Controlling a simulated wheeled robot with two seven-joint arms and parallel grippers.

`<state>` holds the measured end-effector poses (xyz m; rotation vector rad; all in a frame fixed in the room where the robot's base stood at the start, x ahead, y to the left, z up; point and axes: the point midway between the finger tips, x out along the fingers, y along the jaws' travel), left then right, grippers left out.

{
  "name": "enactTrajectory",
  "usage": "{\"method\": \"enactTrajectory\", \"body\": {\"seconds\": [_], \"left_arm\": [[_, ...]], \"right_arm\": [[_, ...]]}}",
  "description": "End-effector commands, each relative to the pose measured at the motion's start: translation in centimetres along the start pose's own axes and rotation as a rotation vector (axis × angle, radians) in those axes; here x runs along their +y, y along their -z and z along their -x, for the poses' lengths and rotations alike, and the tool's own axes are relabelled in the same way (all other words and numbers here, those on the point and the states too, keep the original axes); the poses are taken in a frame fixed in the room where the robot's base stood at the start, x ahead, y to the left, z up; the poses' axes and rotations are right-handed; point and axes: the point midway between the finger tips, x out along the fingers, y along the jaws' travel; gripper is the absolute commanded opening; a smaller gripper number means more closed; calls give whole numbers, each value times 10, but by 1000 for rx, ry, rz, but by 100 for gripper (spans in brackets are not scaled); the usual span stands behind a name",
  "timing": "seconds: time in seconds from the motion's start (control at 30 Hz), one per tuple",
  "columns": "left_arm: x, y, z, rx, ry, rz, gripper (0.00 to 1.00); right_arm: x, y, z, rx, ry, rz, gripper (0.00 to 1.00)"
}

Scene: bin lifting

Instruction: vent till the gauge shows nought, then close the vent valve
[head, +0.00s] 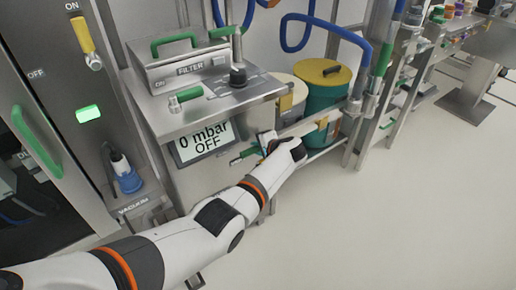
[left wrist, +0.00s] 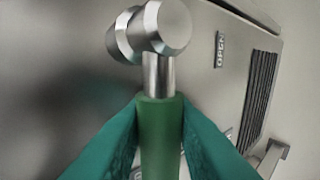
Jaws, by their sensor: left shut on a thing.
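The gauge display (head: 203,142) on the front of the steel cabinet reads 0 mbar and OFF. My left arm comes in from the lower left, and its gripper (head: 262,149) is at the cabinet's front, right of the display. The vent valve's green lever (head: 240,158) shows beside the gripper. In the left wrist view the teal fingers are shut on the green lever grip (left wrist: 160,135), one on each side. The lever's metal stem runs up to a round steel hub (left wrist: 150,28). An OPEN label (left wrist: 219,50) is right of the hub. My right gripper is not in view.
A FILTER box (head: 185,62) with green handles stands on the cabinet top. A yellow-lidded green drum (head: 323,85) stands at the right. At the left is a panel with a yellow ON/OFF lever (head: 85,42). The floor (head: 400,210) at the right is clear.

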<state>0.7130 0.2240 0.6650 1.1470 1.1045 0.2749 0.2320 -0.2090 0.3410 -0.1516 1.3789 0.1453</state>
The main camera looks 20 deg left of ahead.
Motion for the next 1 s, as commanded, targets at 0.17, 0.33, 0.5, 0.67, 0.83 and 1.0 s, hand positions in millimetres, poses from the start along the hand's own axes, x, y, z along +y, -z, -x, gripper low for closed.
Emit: {"method": "enactTrajectory", "body": {"seconds": [0.17, 0.33, 0.5, 0.67, 0.83, 1.0], "left_arm": [[1, 0, 0, 1, -3, -3, 0], [1, 0, 0, 1, -3, -2, 42], [1, 0, 0, 0, -2, -1, 43], [1, 0, 0, 0, -1, 0, 43], [-1, 0, -1, -11, -1, 16, 43], [-7, 2, -5, -77, 0, 116, 43]], "right_arm": [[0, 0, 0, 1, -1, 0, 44], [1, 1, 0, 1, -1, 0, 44], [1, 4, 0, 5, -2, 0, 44], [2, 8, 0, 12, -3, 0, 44], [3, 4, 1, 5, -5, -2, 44], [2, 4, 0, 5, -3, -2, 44]]}}
